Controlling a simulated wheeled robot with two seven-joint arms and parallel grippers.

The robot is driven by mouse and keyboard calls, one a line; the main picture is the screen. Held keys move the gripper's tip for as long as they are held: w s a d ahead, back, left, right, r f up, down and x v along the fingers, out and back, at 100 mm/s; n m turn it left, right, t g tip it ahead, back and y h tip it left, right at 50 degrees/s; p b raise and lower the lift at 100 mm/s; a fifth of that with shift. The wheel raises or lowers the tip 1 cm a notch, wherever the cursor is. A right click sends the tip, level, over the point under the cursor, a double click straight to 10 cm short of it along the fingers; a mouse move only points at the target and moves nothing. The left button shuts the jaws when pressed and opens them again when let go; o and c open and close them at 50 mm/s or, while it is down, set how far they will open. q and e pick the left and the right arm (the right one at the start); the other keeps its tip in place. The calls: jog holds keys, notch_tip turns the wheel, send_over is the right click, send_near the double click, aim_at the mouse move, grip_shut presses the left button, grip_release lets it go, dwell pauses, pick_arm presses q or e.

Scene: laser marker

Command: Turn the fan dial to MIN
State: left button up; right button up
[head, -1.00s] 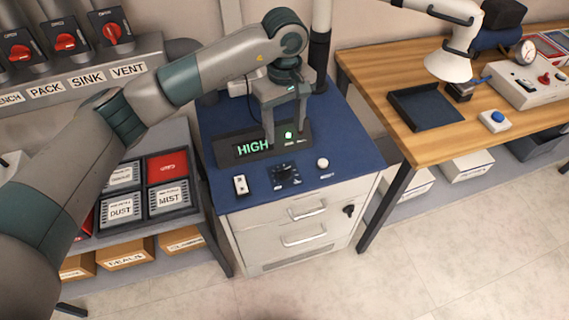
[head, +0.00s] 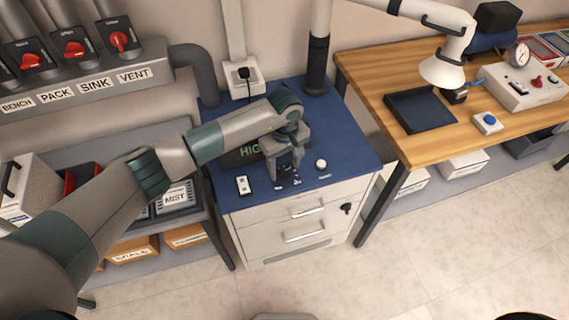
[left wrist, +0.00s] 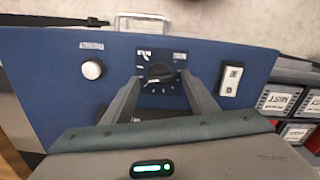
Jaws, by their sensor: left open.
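The black fan dial (left wrist: 158,72) sits on the blue top of the cabinet (head: 228,205), near its front edge. In the left wrist view it shows between my fingertips, with printed marks around it; its exact setting is too small to read. My left gripper (left wrist: 160,80) is open, one finger to each side of the dial. I cannot tell whether the fingertips touch it or are above it. In the head view my left gripper (head: 284,176) mostly hides the dial. The display (head: 246,151) behind shows green letters "HIG", the rest hidden by my arm. My right gripper is not in view.
A white rocker switch (head: 243,185) and a round white button (head: 321,165) flank the dial. A dark post (head: 317,65) and a wall socket (head: 244,78) stand behind. A wooden bench (head: 420,145) is to the right, shelves with labelled boxes to the left.

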pick_arm(q)
jog(key=shift+f, duration=0.35)
jog(key=c, duration=1.1)
jog(key=shift+o, duration=0.2)
